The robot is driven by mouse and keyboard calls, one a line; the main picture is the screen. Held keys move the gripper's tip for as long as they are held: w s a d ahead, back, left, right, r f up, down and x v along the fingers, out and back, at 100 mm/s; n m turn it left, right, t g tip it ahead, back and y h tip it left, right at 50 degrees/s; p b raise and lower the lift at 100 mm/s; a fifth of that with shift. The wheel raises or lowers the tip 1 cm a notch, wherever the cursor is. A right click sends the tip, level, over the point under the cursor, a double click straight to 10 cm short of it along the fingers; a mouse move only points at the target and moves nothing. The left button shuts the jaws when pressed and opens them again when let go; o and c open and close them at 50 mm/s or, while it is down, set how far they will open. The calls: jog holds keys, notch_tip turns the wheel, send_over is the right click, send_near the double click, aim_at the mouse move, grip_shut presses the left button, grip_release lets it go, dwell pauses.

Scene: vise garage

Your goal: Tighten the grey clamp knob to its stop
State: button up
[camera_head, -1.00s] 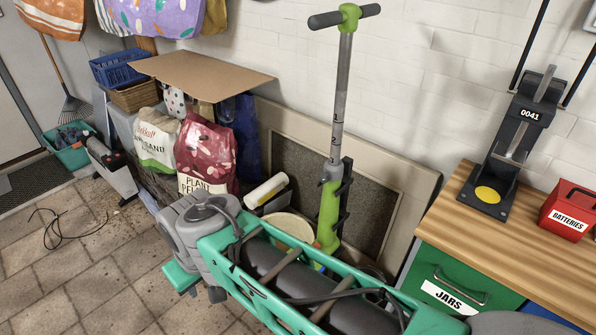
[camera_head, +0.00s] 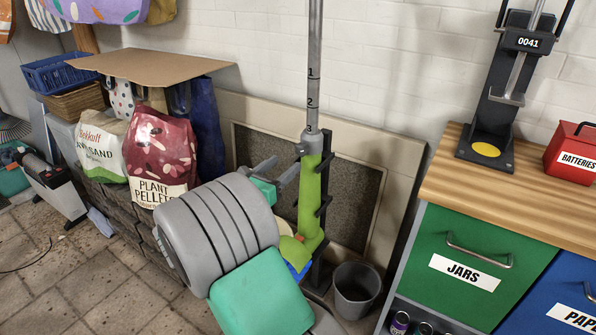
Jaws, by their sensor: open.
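A stand with a grey tube (camera_head: 315,70) bearing the marks 1, 2, 3 rises from a green lower post (camera_head: 309,195). A grey clamp collar (camera_head: 314,143) sits where tube and post meet. A small grey part on its left side looks like the clamp knob (camera_head: 300,149); its detail is too small to tell its turn. My gripper (camera_head: 285,164) is open and empty, just left of and slightly below the collar, its two grey fingers pointing right toward it. A small gap seems to show between fingertips and knob. My grey and teal arm hides part of the post's base.
A wooden-topped workbench (camera_head: 472,185) with a black press (camera_head: 492,120) and a red batteries box (camera_head: 572,150) stands right. A grey bucket (camera_head: 355,290) is on the floor. Pellet and sand bags (camera_head: 160,155) stand left; a cardboard sheet (camera_head: 150,66) juts above them.

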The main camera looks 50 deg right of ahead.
aim_at(300, 151)
jog(key=d, duration=0.5)
jog(key=d+b, duration=0.1)
jog(key=d, duration=0.1)
jog(key=shift+w+d+r, duration=0.15)
jog(key=shift+w+d, duration=0.1)
jog(key=shift+d, duration=0.15)
grip_shut()
